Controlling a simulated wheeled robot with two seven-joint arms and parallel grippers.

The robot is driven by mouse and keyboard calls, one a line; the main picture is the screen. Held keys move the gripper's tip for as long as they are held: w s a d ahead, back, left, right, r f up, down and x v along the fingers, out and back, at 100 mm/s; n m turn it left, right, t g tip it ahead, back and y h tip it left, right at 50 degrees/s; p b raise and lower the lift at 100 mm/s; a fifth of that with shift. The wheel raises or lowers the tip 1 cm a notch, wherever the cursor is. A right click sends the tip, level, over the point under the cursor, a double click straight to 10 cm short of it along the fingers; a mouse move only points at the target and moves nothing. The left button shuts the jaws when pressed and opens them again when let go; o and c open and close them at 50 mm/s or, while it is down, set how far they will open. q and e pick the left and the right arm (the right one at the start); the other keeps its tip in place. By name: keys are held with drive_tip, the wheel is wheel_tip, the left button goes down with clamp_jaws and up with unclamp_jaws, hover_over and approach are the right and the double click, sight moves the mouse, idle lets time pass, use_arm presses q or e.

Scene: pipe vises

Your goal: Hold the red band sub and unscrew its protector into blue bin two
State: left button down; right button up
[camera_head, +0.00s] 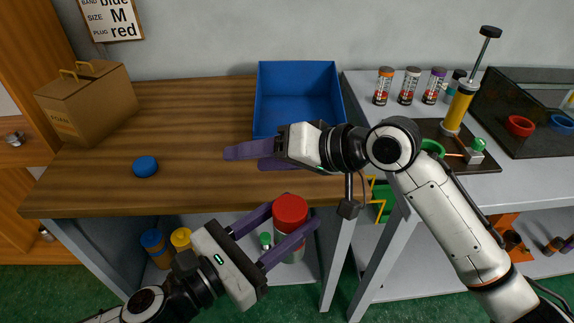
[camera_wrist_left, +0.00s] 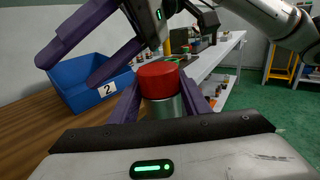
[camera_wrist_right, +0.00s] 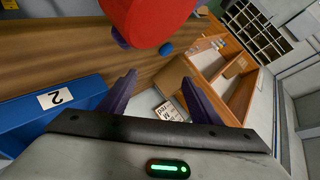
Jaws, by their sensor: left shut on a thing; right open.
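A silver cylindrical sub (camera_wrist_left: 165,108) with a red cap-like protector (camera_head: 290,211) on top stands upright between the fingers of my left gripper (camera_head: 294,218), which is shut on it in front of the table edge. The red top also shows in the left wrist view (camera_wrist_left: 158,80) and close at the top of the right wrist view (camera_wrist_right: 150,18). I cannot make out a separate band. My right gripper (camera_head: 240,158) is open and empty, above the table just behind the sub. Blue bin two (camera_head: 297,78), labelled 2 in the left wrist view (camera_wrist_left: 82,88), stands behind it.
A blue round cap (camera_head: 145,166) and a cardboard box (camera_head: 88,103) are on the wooden table's left part. A sign (camera_head: 112,17) hangs on the wall. The grey bench at right holds several small canisters (camera_head: 408,86) and a yellow cylinder (camera_head: 458,108). The table's middle is clear.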

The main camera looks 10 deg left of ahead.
drive_tip(key=s+a+r+n+g+h, duration=0.2)
drive_tip(key=s+g, duration=0.1)
drive_tip(key=s, duration=0.1)
wheel_tip(320, 180, up, 4)
drive_tip(key=h, duration=1)
hover_over(287, 207)
drive_tip(key=shift+a+r+n+g, duration=0.1)
drive_tip(key=shift+r+n+g, duration=0.05)
drive_tip(key=shift+n+g, duration=0.2)
wheel_tip(287, 207, down, 8)
drive_tip(key=shift+r, duration=0.1)
drive_tip(key=shift+c, duration=0.5)
